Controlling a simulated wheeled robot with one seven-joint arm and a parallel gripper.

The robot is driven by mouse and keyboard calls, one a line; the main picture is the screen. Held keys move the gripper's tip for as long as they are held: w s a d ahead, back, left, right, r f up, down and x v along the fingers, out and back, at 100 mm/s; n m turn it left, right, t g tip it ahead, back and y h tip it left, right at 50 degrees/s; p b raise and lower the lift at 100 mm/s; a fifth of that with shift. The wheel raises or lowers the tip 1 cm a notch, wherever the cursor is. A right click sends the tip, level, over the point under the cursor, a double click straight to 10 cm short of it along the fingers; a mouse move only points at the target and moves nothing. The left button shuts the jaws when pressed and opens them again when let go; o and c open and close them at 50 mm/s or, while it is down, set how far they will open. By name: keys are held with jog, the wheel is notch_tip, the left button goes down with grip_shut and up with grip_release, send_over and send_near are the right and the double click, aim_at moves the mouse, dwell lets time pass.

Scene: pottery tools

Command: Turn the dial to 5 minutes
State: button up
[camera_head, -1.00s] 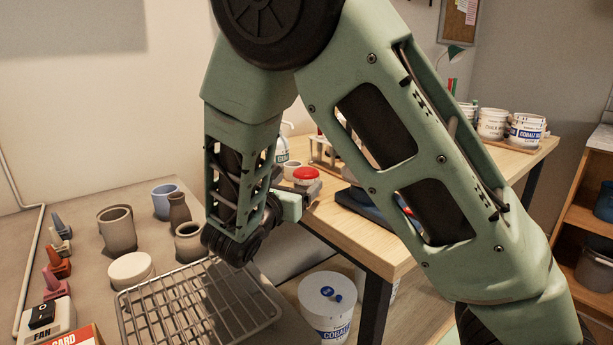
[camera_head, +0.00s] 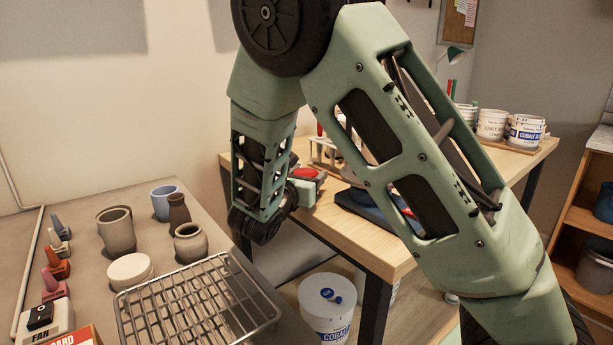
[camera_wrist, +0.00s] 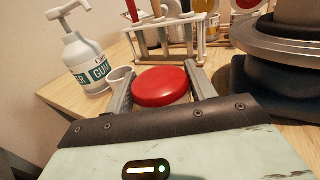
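A round red dial-like top (camera_wrist: 161,87) shows in the wrist view between the two grey fingers of my gripper (camera_wrist: 160,74). It also shows in the head view (camera_head: 304,172), at the near left end of the wooden table (camera_head: 372,246). The fingers stand wide apart, one on each side of the red top. They are very close to its sides; I cannot tell whether they touch it. My gripper is partly hidden behind my wrist in the head view (camera_head: 312,185).
A white pump bottle (camera_wrist: 86,62) and a small pale cup (camera_wrist: 120,76) stand left of the red top. A tool rack (camera_wrist: 168,45) is behind it. A dark blue-based wheel (camera_wrist: 275,88) stands right. A wire rack (camera_head: 200,308) and several pots lie left.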

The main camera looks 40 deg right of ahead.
aim_at(307, 170)
jog(key=shift+g+p, duration=0.3)
jog(key=shift+p, duration=0.05)
jog(key=m+g+p, duration=0.1)
jog(key=m+g+h+p, duration=0.1)
jog(key=g+p, duration=0.1)
jog(key=shift+r+m+h, duration=0.2)
jog(key=shift+m+h, duration=0.1)
jog(key=shift+s+f+m+g+h+p, duration=0.15)
jog(key=shift+m+g+p, duration=0.65)
jog(key=shift+g, duration=0.5)
jog(key=shift+w+m+g+h+p, duration=0.15)
jog(key=shift+m+g+p, duration=0.65)
jog(key=shift+g, duration=0.5)
jog(key=shift+s, duration=0.1)
jog(key=o, duration=1)
notch_tip(307, 170, up, 10)
jog(key=shift+f, duration=0.1)
